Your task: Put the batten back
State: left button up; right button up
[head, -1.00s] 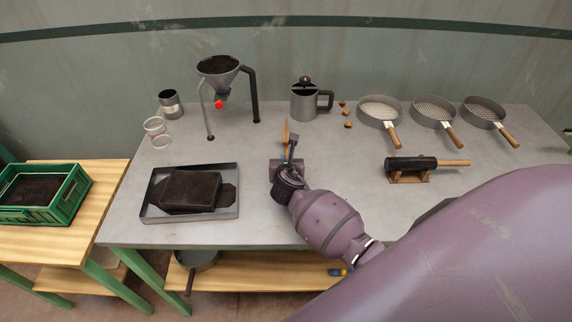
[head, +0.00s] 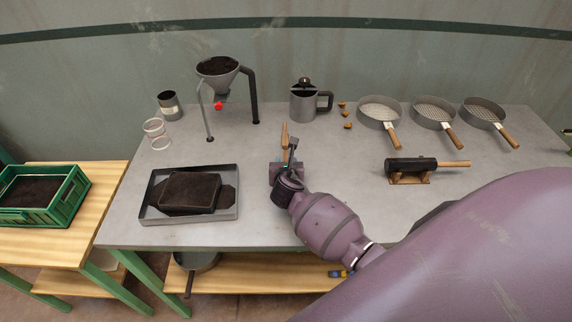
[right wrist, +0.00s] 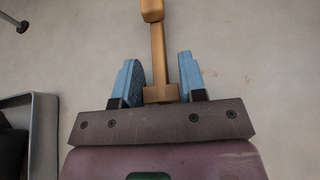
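The batten appears to be the light wooden bar (head: 284,132) with thicker ends, in the middle of the grey table just beyond my right gripper (head: 287,155). In the right wrist view, the bar (right wrist: 158,50) runs away from the palm between the two blue finger pads of my right gripper (right wrist: 158,62). A gap shows on both sides of it, so the gripper is open around it and not clamped. Whether the bar lies flat or stands tilted is hard to tell. My left gripper is out of view.
A grey tray (head: 149,217) with a dark block lies left of the gripper. A funnel on a stand (head: 218,68), a metal jug (head: 304,104), several sieves with wooden handles (head: 434,111) and a dark roller on a wooden cradle (head: 410,166) stand around. The table between is clear.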

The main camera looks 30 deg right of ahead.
jog(key=p+v, duration=0.2)
jog(key=v, duration=1)
dwell(0.3)
